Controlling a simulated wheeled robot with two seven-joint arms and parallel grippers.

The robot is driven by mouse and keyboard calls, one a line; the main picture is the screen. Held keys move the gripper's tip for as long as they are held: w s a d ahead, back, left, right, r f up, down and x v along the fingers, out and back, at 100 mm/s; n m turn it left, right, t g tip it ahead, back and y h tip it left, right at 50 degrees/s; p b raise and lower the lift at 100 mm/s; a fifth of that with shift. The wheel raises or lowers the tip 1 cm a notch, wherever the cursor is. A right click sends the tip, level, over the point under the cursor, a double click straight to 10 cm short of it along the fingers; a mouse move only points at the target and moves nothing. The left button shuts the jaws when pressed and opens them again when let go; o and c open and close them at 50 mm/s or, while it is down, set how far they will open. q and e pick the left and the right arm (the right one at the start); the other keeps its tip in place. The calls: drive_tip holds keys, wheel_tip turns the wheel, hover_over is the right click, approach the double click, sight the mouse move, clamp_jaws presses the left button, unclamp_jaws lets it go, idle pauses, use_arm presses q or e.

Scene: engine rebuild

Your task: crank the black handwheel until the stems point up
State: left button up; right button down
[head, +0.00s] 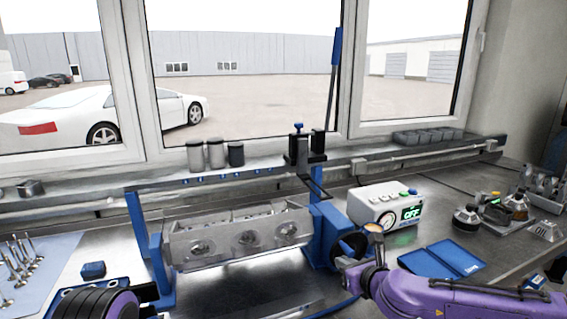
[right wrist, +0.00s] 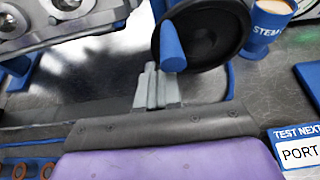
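The grey cylinder head (head: 240,238) hangs between the blue posts of a stand, its face with round chambers turned toward me; no stems show on it. The black handwheel (head: 349,246) is at the stand's right end. In the right wrist view the handwheel (right wrist: 215,40) is a black dish with a blue handle (right wrist: 172,48) sticking out toward me. My right gripper (head: 347,266) is just in front of and below the wheel. Its grey fingers (right wrist: 154,84) are together, with nothing seen between them, close to the handle; contact cannot be told. My left gripper is not visible.
A white box with a gauge and an OFF display (head: 386,206) stands right of the stand. A blue mat (head: 440,259) lies in front of it. Loose valves (head: 20,262) lie at the far left. A blue cup marked STEM (right wrist: 268,28) is beside the wheel.

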drive_tip(key=shift+w+r, duration=0.15)
drive_tip(key=shift+r, duration=0.55)
drive_tip(key=shift+w+d+r+p, duration=0.1)
drive_tip(key=shift+d+r+p, duration=0.15)
drive_tip(key=shift+r+p, duration=0.15)
drive_tip(key=shift+s+a+r, duration=0.2)
drive_tip(key=shift+a, duration=0.05)
drive_tip(key=shift+w+d, duration=0.15)
drive_tip(key=shift+d, duration=0.35)
drive_tip(key=shift+a+r, duration=0.1)
